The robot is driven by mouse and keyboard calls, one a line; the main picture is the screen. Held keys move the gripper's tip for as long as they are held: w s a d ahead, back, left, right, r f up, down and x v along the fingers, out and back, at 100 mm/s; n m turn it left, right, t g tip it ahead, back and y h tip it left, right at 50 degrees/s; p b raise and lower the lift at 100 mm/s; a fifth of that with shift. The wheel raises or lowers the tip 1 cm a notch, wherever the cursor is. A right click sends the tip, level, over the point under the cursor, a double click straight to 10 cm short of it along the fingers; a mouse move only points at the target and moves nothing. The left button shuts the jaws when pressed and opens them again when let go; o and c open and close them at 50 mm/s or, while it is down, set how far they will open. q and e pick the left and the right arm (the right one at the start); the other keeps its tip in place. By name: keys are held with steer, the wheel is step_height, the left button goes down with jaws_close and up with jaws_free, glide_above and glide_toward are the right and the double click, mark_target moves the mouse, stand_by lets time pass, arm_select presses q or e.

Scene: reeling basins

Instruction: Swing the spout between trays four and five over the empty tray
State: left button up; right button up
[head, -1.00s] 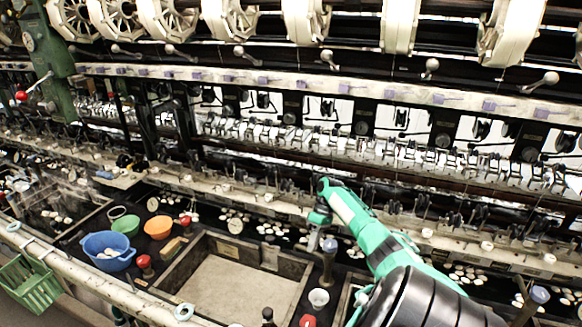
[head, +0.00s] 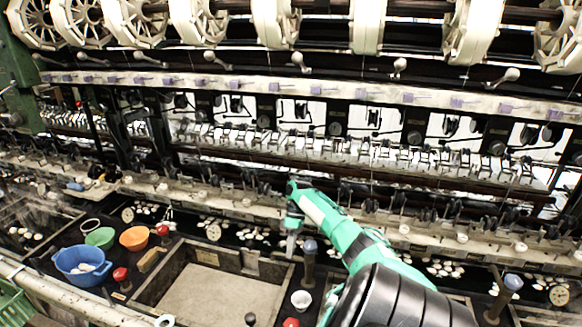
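The empty tray (head: 215,300) is a bare, pale-floored, dark-walled basin at the lower middle of the head view. A dark upright post with a blue-grey cap (head: 310,247) stands at its right wall; it may be the spout, but its shape is too small to be sure. My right gripper (head: 292,243), on a green arm reaching in from the lower right, points down just left of this post, above the tray's far right corner. A small gap shows between them. Its fingers are too small to tell open from shut. My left gripper is out of view.
A blue bowl (head: 83,267) with white cocoons, a green bowl (head: 100,237) and an orange bowl (head: 134,238) stand left of the tray. A white cup (head: 301,299) is below the post. Another blue-capped post (head: 511,284) stands right. Reeling machinery fills the back.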

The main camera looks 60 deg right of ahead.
steer(key=o, duration=0.3)
steer(key=shift+a, duration=0.1)
steer(key=shift+b+v, duration=1.15)
steer(key=shift+v, duration=5.8)
steer(key=shift+f, duration=0.1)
